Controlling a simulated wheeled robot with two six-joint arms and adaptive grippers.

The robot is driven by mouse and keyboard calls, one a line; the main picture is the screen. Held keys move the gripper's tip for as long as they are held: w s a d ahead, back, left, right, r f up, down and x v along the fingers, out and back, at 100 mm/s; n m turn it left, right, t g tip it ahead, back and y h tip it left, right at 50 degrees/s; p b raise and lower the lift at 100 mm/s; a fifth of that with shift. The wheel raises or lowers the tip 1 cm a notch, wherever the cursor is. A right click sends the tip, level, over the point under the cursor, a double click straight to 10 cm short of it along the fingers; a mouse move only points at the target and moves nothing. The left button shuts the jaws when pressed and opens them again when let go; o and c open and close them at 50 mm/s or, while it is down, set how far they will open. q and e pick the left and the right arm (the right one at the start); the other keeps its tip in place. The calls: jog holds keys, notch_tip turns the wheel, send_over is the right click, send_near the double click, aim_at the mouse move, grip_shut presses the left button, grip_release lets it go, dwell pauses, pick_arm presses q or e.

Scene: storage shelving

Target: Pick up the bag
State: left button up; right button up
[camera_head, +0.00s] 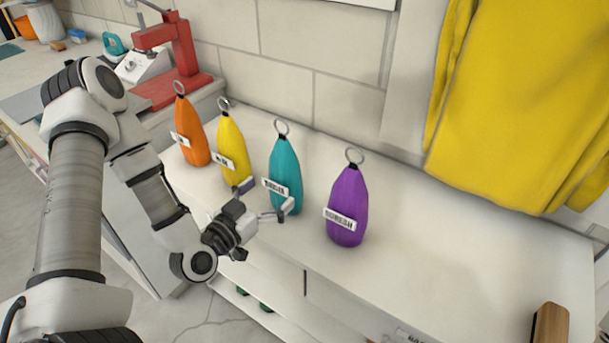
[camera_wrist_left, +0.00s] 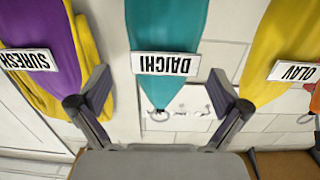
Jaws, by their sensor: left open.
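Four-coloured row of bags with metal rings and white name tags stands on the white shelf top (camera_head: 430,265): an orange bag (camera_head: 193,135), a yellow bag (camera_head: 232,150), a teal bag (camera_head: 285,165) and a purple bag (camera_head: 348,195). In the left wrist view, which is upside down, the teal bag (camera_wrist_left: 165,25) reads DAICHI, the purple bag (camera_wrist_left: 45,25) SURESH and the yellow bag (camera_wrist_left: 285,45) OLAV. My left gripper (camera_head: 266,198) is open and empty in front of the teal bag. Its fingers flank that bag in the left wrist view (camera_wrist_left: 160,92); contact is unclear. My right gripper is out of view.
A yellow cloth (camera_head: 525,110) hangs on the right. A red stand (camera_head: 178,60) is at the back left. A brown wooden object (camera_head: 550,324) lies at the lower right. The tiled wall (camera_head: 290,60) is behind the bags.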

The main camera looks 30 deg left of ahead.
aim_at(284, 172)
pick_arm(q)
jog(key=shift+w+r, duration=0.25)
jog(key=shift+r, duration=0.25)
jog(key=shift+r+t, duration=0.2)
jog(key=shift+t, duration=0.1)
jog(key=w, duration=0.5)
jog(key=shift+w+f, duration=0.2)
jog(key=shift+w, duration=0.15)
jog(key=shift+s, duration=0.1)
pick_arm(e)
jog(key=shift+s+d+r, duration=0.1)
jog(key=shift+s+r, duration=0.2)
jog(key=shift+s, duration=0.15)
pick_arm(q)
jog(key=c, duration=1.7)
jog(key=shift+r+p, duration=0.15)
jog(key=shift+p, duration=0.2)
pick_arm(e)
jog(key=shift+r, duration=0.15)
